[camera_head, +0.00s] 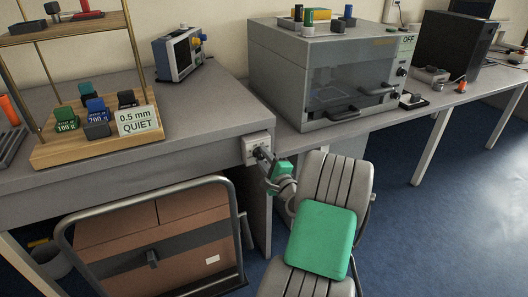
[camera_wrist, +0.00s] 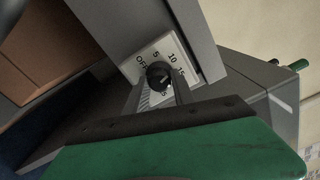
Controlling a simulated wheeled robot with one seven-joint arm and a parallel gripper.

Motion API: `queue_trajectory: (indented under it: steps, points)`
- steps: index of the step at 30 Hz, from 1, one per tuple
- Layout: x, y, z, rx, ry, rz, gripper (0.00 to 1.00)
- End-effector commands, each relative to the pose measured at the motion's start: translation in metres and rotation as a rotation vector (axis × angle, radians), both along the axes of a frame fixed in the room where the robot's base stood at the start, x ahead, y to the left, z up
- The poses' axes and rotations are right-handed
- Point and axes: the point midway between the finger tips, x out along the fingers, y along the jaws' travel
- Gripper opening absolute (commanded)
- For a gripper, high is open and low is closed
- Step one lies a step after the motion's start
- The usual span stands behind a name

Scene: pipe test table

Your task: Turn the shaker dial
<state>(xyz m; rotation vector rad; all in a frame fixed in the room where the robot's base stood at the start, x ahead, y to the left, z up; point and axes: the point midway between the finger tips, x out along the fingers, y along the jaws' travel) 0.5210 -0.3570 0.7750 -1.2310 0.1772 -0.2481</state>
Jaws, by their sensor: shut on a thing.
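The shaker dial (camera_wrist: 158,76) is a round black knob on a white plate (camera_wrist: 172,48) marked OFF, 5, 10, 15 and further numbers partly covered. A light mark on the knob shows, but I cannot tell exactly which number it points at. In the head view the plate (camera_head: 249,143) is on the bench's front face, near its right corner. My gripper (camera_head: 262,154) reaches it from the front right. In the wrist view my gripper (camera_wrist: 159,86) is shut on the knob, with one thin finger on each side. The fingers hide the lower part of the plate.
The bench (camera_head: 205,112) carries a wooden rack (camera_head: 95,151) with weights and a sign reading "0.5 mm QUIET". A grey cabinet (camera_head: 285,75) with a glass front stands to the right, with an OFF sign. A cart with brown boxes (camera_head: 170,240) stands below the bench.

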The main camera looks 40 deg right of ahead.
Motion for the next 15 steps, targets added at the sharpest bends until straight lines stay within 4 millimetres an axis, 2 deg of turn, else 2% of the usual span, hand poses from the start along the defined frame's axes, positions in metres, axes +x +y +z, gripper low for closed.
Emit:
queue_trajectory:
  steps: [15]
  points:
    - [-0.0001, 0.0003, 0.0023, 0.438, -0.126, 0.0, 0.0]
